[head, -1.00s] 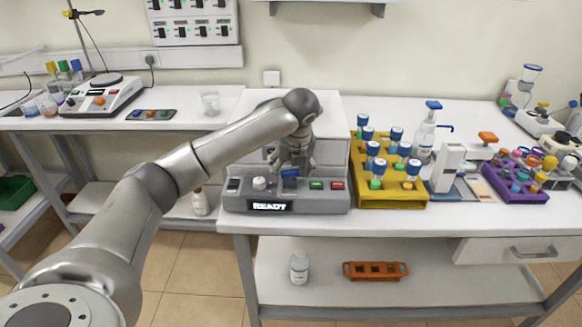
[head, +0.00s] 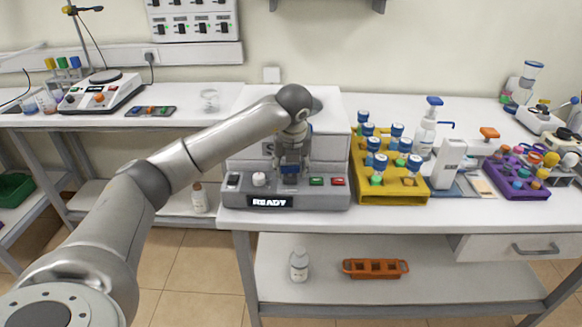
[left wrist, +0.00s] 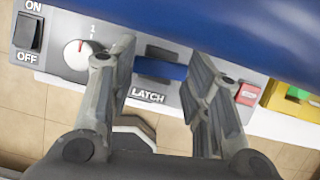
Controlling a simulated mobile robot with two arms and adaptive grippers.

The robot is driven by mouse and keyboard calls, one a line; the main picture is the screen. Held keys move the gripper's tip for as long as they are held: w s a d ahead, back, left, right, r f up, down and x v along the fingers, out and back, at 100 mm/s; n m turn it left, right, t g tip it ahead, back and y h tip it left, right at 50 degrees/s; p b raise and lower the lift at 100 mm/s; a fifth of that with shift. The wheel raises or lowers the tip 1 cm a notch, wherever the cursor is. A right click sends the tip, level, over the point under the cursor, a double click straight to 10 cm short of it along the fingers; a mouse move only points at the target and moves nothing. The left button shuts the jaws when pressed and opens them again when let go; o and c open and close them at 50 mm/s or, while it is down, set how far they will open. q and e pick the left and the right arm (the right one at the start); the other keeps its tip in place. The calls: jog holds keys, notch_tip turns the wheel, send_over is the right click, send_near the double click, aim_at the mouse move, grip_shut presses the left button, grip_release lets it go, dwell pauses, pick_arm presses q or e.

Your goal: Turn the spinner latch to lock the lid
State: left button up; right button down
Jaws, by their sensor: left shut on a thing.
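The oil tester (head: 330,201) is a grey machine with a white top, standing on the bench with READY on its display. The blue spinner latch (left wrist: 160,69) is on its front panel, above the word LATCH in the left wrist view. My left gripper (head: 291,172) reaches down onto the panel from above. In the left wrist view its fingers (left wrist: 163,80) are shut on the two ends of the blue latch. The latch is mostly hidden by the fingers in the head view. My right gripper is not in view.
On the panel are a power switch (left wrist: 28,32), a white dial (left wrist: 77,53), a green button (head: 316,182) and a red button (head: 338,182). A yellow rack (head: 392,197) of blue-capped vials stands close on the right.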

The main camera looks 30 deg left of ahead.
pick_arm(q)
jog(key=shift+m+t+h, duration=0.3)
jog(key=shift+m, duration=0.4)
jog(key=o, duration=1)
jog(key=v, duration=1.2)
